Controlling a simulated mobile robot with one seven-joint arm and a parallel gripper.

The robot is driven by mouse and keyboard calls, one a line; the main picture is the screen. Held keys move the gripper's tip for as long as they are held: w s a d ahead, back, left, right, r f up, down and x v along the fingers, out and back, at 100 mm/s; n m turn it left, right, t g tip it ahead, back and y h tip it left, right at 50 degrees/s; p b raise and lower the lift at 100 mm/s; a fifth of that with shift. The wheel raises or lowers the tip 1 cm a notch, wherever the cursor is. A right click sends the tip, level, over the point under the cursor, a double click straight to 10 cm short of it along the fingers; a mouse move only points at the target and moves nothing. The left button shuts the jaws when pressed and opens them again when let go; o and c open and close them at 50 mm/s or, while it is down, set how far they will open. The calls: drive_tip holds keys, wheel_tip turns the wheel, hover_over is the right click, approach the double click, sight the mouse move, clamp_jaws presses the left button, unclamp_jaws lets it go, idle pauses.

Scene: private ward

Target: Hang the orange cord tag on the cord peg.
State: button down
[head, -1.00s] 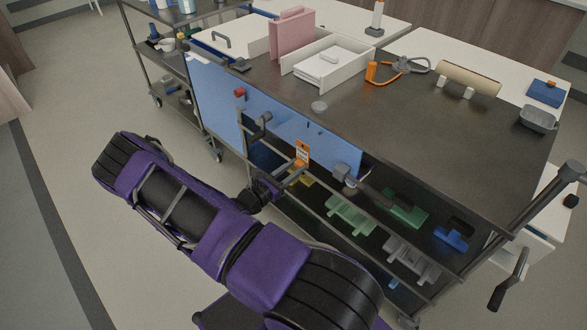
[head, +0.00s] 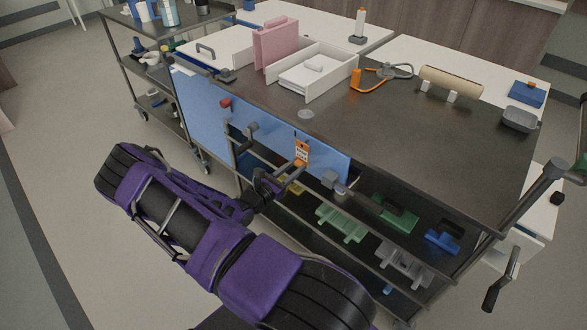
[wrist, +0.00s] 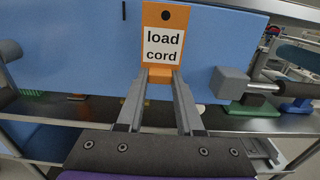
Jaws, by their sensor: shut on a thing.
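The orange tag (head: 302,151), with a white label reading "load cord" and a dark hole near its top, is upright in my gripper (head: 296,172). In the wrist view the fingers (wrist: 160,78) are shut on the lower edge of the tag (wrist: 149,15). The tag is in front of the blue panel (head: 205,105) on the cart's side. A short thin dark peg (wrist: 124,10) shows on the panel at upper left of the tag in the wrist view; I cannot tell whether it is the cord peg. The tag appears apart from it.
A grey block with a rod (wrist: 230,85) stands out right of the tag. A red knob (head: 226,103) and grey bracket (head: 250,131) are on the panel's left. The dark cart top (head: 400,130) holds a white tray (head: 305,88) and an orange-ended cord (head: 356,80).

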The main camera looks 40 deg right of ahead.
drive_tip(key=shift+w+d, duration=0.1)
drive_tip(key=shift+d, duration=1.1)
idle(0.4)
drive_tip(key=shift+d, duration=0.25)
drive_tip(key=shift+c, duration=2.4)
unclamp_jaws()
drive_tip(key=s+a, duration=0.1)
drive_tip(key=a, duration=2)
drive_tip(key=shift+s+a+b, duration=0.2)
drive_tip(key=shift+s+b, duration=0.2)
